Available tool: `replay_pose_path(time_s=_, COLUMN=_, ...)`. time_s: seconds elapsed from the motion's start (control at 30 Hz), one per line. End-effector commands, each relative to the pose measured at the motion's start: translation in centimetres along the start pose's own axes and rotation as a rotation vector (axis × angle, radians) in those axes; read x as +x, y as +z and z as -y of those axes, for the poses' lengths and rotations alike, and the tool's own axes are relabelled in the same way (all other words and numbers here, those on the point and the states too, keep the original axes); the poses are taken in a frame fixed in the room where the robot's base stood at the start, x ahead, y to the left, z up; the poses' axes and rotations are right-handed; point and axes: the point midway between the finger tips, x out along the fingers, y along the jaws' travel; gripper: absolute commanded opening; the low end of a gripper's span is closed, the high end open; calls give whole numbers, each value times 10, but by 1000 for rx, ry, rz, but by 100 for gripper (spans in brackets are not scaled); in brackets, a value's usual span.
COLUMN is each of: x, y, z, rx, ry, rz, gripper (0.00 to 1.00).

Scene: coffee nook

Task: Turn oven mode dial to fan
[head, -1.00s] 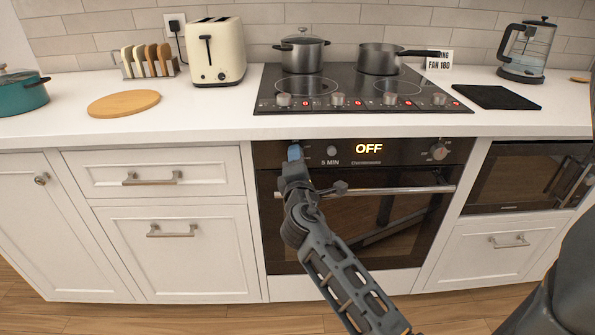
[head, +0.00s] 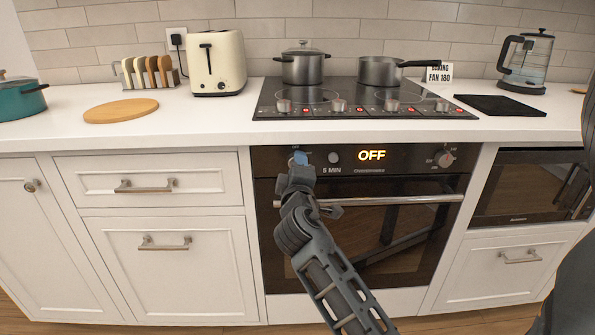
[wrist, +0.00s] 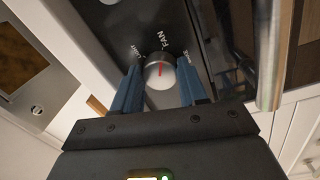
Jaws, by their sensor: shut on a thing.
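The oven (head: 400,215) has a black control panel, and its display (head: 371,155) reads OFF. My gripper (head: 298,158) is at the panel's left end, covering the mode dial in the head view. In the wrist view the round dial (wrist: 160,73) sits between the two blue fingers of my gripper (wrist: 160,84), which are shut on it. A red pointer line on the dial points up at the word FAN (wrist: 162,40). Other labels beside the fingers are partly covered.
A middle knob (head: 334,157) with 5 MIN below it and a right knob (head: 444,159) are on the same panel. The oven handle (head: 400,200) runs below. A sign (head: 439,73) on the counter reads BAKING FAN 180. Two pots stand on the hob (head: 365,98).

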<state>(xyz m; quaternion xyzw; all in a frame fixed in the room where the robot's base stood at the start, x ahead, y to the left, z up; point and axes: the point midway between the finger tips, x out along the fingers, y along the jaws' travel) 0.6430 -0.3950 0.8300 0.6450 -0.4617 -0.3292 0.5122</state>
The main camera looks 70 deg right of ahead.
Motion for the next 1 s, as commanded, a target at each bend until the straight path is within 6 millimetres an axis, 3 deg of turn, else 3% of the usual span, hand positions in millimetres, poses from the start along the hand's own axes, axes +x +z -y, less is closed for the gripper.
replay_pose_path(time_s=0.33, x=0, y=1, z=1, rx=2, ry=-1, rz=2, gripper=12)
replay_pose_path(time_s=0.37, x=0, y=1, z=1, rx=2, ry=-1, rz=2, gripper=43)
replay_pose_path(time_s=0.6, x=0, y=0, z=0, rx=1, ry=-1, rz=1, gripper=66)
replay_pose_path(time_s=0.87, x=-1, y=0, z=0, rx=1, ry=-1, rz=1, gripper=68)
replay_pose_path(time_s=1.0, x=-12, y=0, z=2, rx=0, ry=-3, rz=-1, gripper=68)
